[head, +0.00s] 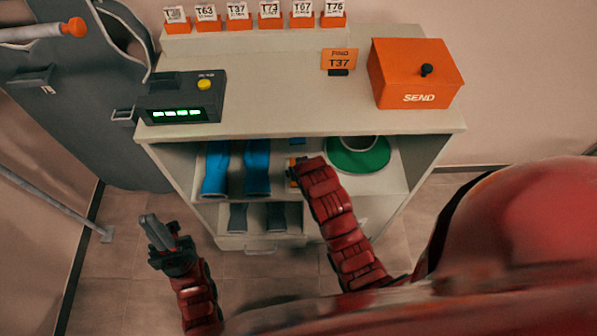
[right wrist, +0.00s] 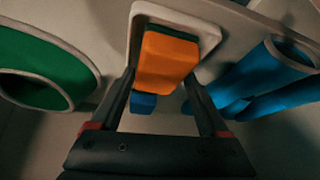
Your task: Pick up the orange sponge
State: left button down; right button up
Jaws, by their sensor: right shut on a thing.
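The orange sponge (right wrist: 165,62) is a block with a dark green edge at its far end, seen in the right wrist view. My right gripper (right wrist: 160,90) is shut on it, one finger on each side. The sponge's far end lies over a white-rimmed holder (right wrist: 213,30); I cannot tell whether they touch. In the head view my right arm reaches into the upper shelf of the cabinet and mostly hides the sponge. My left gripper (head: 160,232) is left of the cabinet, over the floor, with no object visible in it; its finger gap is unclear.
Blue boots (head: 257,167) stand left of my right gripper on the shelf, and a green ring-shaped thing (head: 358,155) lies right.

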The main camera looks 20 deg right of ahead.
jog(key=shift+c, duration=0.6)
jog(key=shift+r, duration=0.1)
jog(key=shift+r, duration=0.85)
jog(key=shift+w+r+b, duration=0.1)
jog(key=shift+r+b, duration=0.3)
jog(key=shift+r, duration=0.35)
jog(key=s+a+r+p, duration=0.1)
jog(key=s+a+p, duration=0.1)
jog(key=s, duration=0.5)
jog(key=s+a+r+p, duration=0.1)
jog(key=s+a, duration=0.1)
jog(key=s, duration=0.5)
jog(key=shift+s+a+p, duration=0.15)
jog(key=shift+s+p, duration=0.2)
jog(key=shift+s, duration=0.05)
jog(key=shift+s+a+f, duration=0.1)
jog(key=shift+s+f, duration=0.05)
jog(key=shift+s, duration=0.2)
